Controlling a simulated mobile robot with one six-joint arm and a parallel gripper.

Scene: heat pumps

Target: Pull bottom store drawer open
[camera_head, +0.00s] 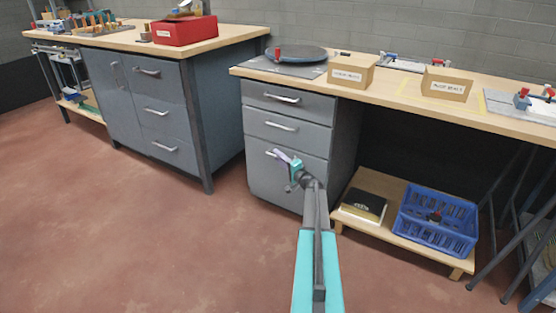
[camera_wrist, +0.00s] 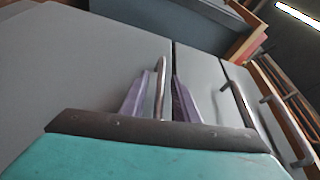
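The bottom drawer (camera_head: 275,185) is the tallest grey front in the drawer unit under the right bench; it looks shut, flush with the drawers above. Its metal handle (camera_head: 271,154) is partly hidden by my gripper (camera_head: 284,157), which reaches the upper part of the front. In the wrist view the bottom drawer front (camera_wrist: 90,65) fills the left side. Its handle (camera_wrist: 161,82) stands between the two purple fingers of my gripper (camera_wrist: 160,78). The fingers are apart, with a gap visible around the bar, closer on the left side. Contact cannot be told.
The middle drawer (camera_head: 288,133) and top drawer (camera_head: 288,101) are shut above it. A low wooden shelf (camera_head: 405,244) with a blue crate (camera_head: 437,222) and a black box (camera_head: 363,206) stands at right. The floor (camera_head: 150,235) in front is clear.

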